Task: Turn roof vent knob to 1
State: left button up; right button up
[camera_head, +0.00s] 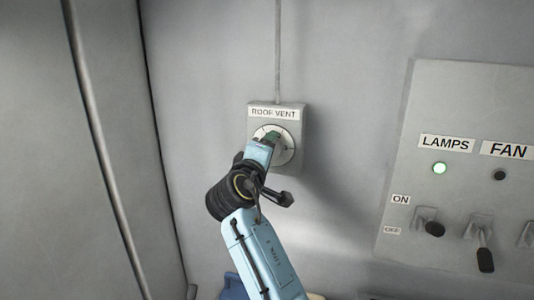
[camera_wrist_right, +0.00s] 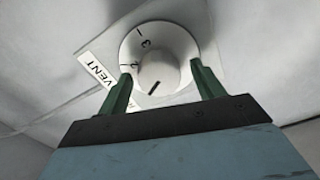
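The roof vent knob (camera_wrist_right: 158,70) is a pale round knob on a white dial in the right wrist view. The dial shows a 3 and what looks like a 2, plus a dark line at the knob's lower edge. The roof vent box (camera_head: 297,155) is on the wall in the head view, where my gripper mostly hides the knob. My right gripper (camera_head: 271,138) is at the dial. In the wrist view its green fingers (camera_wrist_right: 161,73) stand on either side of the knob, with gaps visible between fingers and knob. My left gripper is in neither view.
A switch panel (camera_head: 400,160) with LAMPS and FAN labels is on the right. A conduit (camera_head: 278,50) runs up from the box. The wall left of the box is clear.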

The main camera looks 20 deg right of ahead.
jog(key=p+v, duration=0.1)
jog(key=v, duration=0.6)
jog(key=shift+s+a, duration=0.15)
jog(key=shift+s, duration=0.1)
